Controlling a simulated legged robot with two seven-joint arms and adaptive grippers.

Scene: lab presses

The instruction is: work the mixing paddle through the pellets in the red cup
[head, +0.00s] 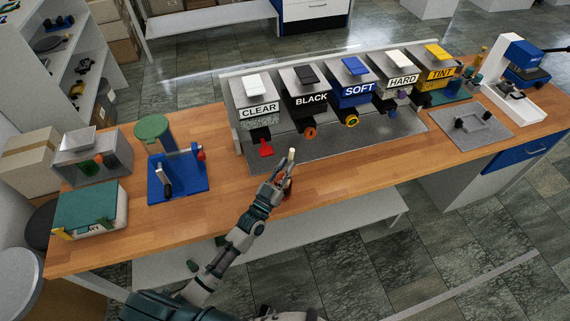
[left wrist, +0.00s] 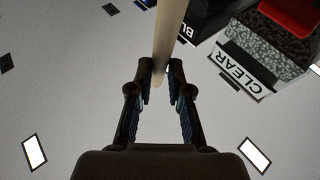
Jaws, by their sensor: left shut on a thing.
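My left gripper (head: 280,178) is over the front part of the wooden counter, shut on the mixing paddle (head: 291,155), a pale stick whose top end sticks up past the fingers. In the left wrist view the fingers (left wrist: 160,70) close on the pale paddle handle (left wrist: 170,35). A small patch of the red cup (head: 288,186) shows just right of the gripper, on the counter. The gripper hides most of the cup. The paddle's lower end and the pellets are hidden, so I cannot tell how deep the paddle sits. My right gripper is not in view.
A row of dispensers labelled CLEAR (head: 259,112), BLACK (head: 312,99), SOFT, HARD and TINT stands behind on a grey tray. A blue press (head: 178,180) and a green-topped box (head: 87,209) stand to the left. The counter (head: 345,180) right of the gripper is clear.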

